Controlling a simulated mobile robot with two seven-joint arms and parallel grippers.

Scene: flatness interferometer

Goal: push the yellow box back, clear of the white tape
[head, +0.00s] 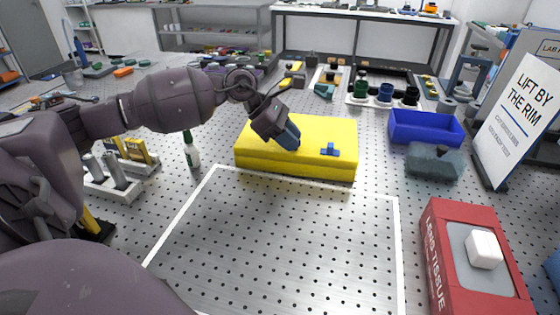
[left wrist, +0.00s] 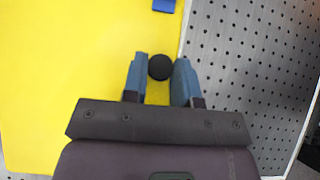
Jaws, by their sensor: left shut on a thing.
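The yellow box (head: 325,130) lies flat on the perforated table, at the back edge of the white tape (head: 399,245) outline. Its front bottom edge runs very close to the back tape line; I cannot tell whether they touch. A small blue piece (head: 329,149) sits on its top. My left gripper (head: 291,139) is over the front part of the box. In the left wrist view its blue fingers (left wrist: 159,78) are shut on a round black knob (left wrist: 160,67), with the yellow surface (left wrist: 60,80) beside it. My right gripper is not in view.
Inside the tape the table is bare. A blue bin (head: 425,127) and a grey-green block (head: 434,162) are to the right. A red lens tissue box (head: 440,235) is front right.

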